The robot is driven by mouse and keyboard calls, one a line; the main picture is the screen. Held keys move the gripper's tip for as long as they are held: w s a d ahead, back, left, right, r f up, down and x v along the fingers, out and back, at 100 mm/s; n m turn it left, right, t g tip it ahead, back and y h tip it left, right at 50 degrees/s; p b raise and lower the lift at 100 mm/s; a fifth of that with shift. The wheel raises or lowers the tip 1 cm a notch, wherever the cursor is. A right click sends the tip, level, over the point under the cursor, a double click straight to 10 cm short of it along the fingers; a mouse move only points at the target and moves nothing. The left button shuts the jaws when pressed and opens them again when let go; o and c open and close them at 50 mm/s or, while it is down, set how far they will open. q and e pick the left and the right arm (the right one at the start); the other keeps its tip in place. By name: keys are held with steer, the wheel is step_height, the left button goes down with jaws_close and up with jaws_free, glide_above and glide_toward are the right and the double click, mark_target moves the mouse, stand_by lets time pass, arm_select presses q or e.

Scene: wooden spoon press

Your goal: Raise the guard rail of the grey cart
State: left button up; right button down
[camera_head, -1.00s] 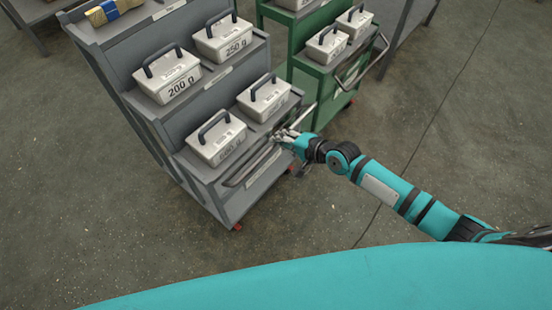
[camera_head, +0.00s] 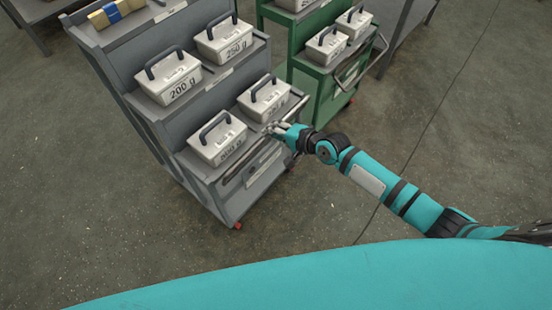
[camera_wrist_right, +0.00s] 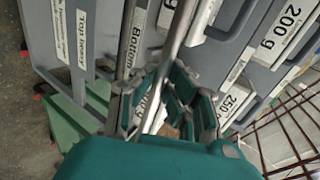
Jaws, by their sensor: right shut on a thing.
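The grey cart (camera_head: 190,108) stands left of centre in the head view, with stepped shelves. Its guard rail (camera_head: 240,166) is a slim bar across the front of the lowest shelf, beside the white boxes. My right gripper (camera_head: 272,129) reaches in from the right and is shut on the rail near its middle. In the right wrist view the rail (camera_wrist_right: 181,33) runs down between the fingers (camera_wrist_right: 163,104). The fingers hide part of the rail. My left gripper is in neither view.
White boxes with dark handles, such as the 200 g box (camera_head: 167,76) and a lower front box (camera_head: 216,140), sit on the cart. A green cart (camera_head: 318,82) stands close behind to the right. The floor (camera_head: 440,120) to the right is clear.

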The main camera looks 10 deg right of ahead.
steer(key=shift+w+a+r, duration=0.3)
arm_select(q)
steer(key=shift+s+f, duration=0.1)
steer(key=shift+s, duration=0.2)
arm_select(e)
steer(key=shift+w+a+r, duration=0.2)
steer(key=shift+w+a, duration=0.1)
steer(key=shift+w, duration=0.15)
steer(key=shift+w+a+r, duration=0.15)
steer(key=shift+w+a, duration=0.15)
steer(key=shift+w, duration=0.15)
steer(key=c, duration=1.4)
jaws_free()
steer(key=shift+a, duration=0.1)
steer(key=o, duration=0.5)
steer(key=shift+s+f, duration=0.1)
steer(key=shift+f, duration=0.05)
